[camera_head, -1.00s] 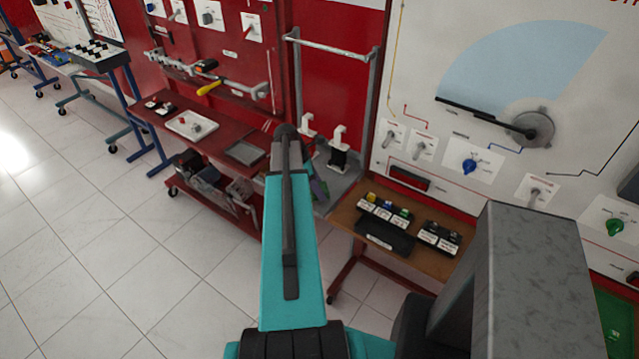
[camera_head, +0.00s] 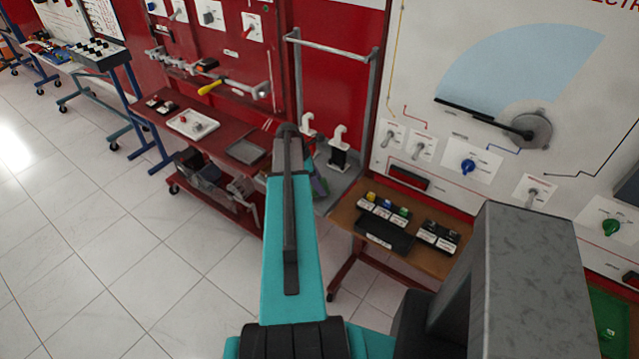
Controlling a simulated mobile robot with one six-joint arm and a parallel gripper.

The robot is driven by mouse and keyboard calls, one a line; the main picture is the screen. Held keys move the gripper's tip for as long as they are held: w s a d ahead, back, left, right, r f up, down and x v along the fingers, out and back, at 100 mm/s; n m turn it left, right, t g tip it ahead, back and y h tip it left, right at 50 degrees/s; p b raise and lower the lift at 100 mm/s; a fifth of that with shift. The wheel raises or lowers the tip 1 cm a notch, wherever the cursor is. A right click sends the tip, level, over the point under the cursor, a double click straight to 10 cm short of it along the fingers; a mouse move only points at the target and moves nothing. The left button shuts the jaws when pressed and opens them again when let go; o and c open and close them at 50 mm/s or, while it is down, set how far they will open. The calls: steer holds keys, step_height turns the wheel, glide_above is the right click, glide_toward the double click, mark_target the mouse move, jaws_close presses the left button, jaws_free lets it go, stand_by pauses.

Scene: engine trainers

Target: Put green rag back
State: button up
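I cannot make out a green rag for certain. A small dull green and purple patch (camera_head: 319,187) shows just right of my arm, by the grey stand; I cannot tell whether it is cloth. My teal arm reaches up the middle of the view toward the red bench. My gripper is hidden behind the arm, so its fingers and anything in them do not show.
A red bench (camera_head: 228,128) with trays stands left of my arm. A brown table (camera_head: 347,215) with labelled switch blocks stands to the right, below a white panel (camera_head: 420,60). A green surface (camera_head: 612,312) shows at lower right. Tiled floor (camera_head: 90,240) is clear at left.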

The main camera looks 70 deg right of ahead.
steer(key=shift+f+p, duration=0.45)
steer(key=shift+f, duration=0.7)
steer(key=shift+f, duration=0.1)
steer(key=o, duration=0.9)
steer(key=shift+r, duration=0.2)
steer(key=shift+b+v, duration=2.05)
steer(key=shift+v, duration=3.85)
steer(key=shift+a, duration=0.1)
